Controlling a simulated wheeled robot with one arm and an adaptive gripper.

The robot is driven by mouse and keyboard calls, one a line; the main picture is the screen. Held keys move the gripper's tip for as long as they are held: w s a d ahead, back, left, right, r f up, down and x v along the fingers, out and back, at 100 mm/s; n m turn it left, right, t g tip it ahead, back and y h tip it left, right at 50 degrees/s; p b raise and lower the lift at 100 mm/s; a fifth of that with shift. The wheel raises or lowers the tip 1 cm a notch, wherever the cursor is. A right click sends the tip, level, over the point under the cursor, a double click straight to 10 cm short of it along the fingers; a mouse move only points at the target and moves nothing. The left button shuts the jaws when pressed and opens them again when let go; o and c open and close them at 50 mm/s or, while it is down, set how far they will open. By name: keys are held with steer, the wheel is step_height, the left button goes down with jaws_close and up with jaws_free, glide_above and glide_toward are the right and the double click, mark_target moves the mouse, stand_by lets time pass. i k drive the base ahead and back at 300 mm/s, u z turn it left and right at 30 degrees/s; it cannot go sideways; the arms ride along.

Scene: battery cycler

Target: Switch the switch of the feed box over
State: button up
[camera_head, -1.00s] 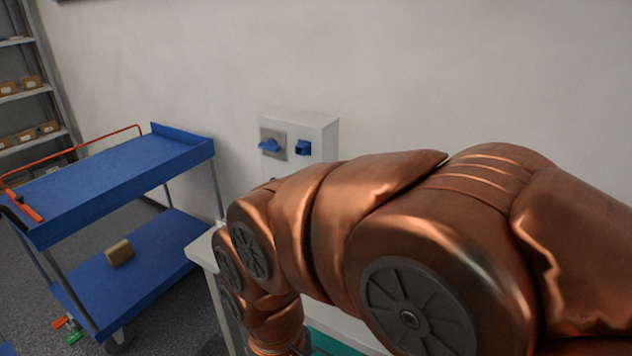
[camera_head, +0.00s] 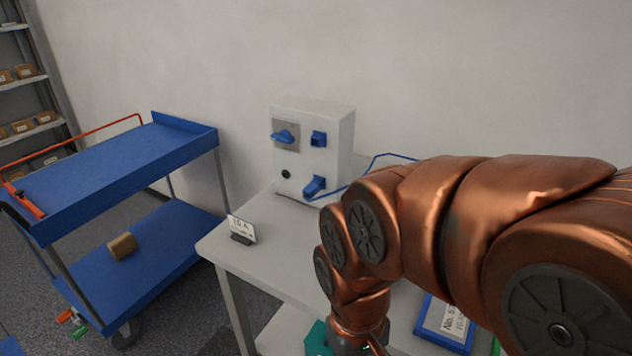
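The feed box (camera_head: 335,125) is a white box standing upright on the table against the wall. On its front are a blue switch handle (camera_head: 283,137) on a grey plate, a blue socket (camera_head: 318,139) beside it, a small dark round hole and a blue plug (camera_head: 315,186) with a blue cable. The handle lies roughly sideways. My copper arm covers the right of the view and bends down in front of the table. My gripper is below the arm's wrist, out of the picture, so I cannot see its fingers.
The grey table (camera_head: 265,266) carries a small label stand (camera_head: 242,229) at its left corner and a blue-framed card (camera_head: 445,323) at right. A blue cart (camera_head: 115,170) stands to the left, holding a brown block (camera_head: 123,246) on its lower shelf.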

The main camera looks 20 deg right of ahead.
mark_target(284, 136)
steer(key=u, duration=0.05)
steer(key=k, duration=0.3)
steer(key=u, duration=1.4)
steer(key=i, duration=0.75)
steer(key=u, duration=0.1)
